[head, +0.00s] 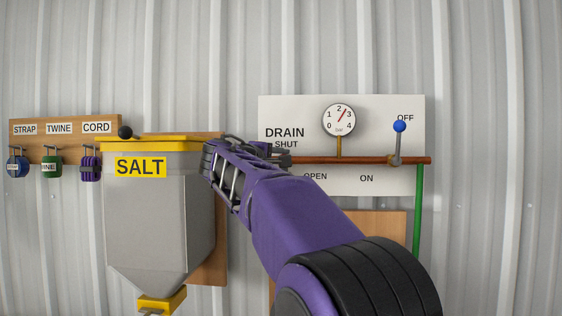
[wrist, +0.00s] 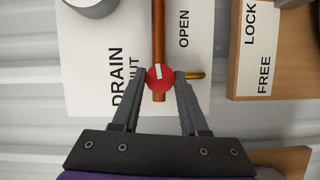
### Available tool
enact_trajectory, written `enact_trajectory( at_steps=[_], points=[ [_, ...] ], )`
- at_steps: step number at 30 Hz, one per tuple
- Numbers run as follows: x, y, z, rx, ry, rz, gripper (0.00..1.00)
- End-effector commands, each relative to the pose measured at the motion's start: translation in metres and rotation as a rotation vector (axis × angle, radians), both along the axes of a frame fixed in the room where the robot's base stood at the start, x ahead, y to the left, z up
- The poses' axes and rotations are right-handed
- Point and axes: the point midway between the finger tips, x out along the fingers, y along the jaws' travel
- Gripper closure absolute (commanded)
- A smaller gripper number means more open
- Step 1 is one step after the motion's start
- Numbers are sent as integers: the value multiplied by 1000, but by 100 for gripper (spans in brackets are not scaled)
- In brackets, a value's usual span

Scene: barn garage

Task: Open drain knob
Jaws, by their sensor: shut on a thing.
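The drain knob (wrist: 160,77) is a round red knob at the end of the copper pipe (wrist: 159,30) in the wrist view. A short white mark on its face lies nearly along the pipe, between the SHUT and OPEN labels. My gripper (wrist: 160,82) is shut on the knob, one finger on each side. In the head view my purple arm and gripper reach to the left end of the copper pipe (head: 370,160) and hide the knob. They also cover part of the white DRAIN panel (head: 400,181).
A grey SALT hopper (head: 155,220) with a yellow lid stands close left of my gripper. A gauge (head: 339,119) sits above the pipe, and a blue-tipped lever (head: 398,140) stands to its right. A brass spout (wrist: 196,75) shows beside one finger.

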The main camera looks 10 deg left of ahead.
Motion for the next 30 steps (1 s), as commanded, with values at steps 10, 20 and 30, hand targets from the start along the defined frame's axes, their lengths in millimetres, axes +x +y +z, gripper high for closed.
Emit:
enact_trajectory(
  at_steps=[10,20,30],
  points=[
    [0,-1,1,-1,-3,0,40],
    [0,0,0,-1,-1,0,26],
    [-39,17,0,2,-1,6,26]
  ],
)
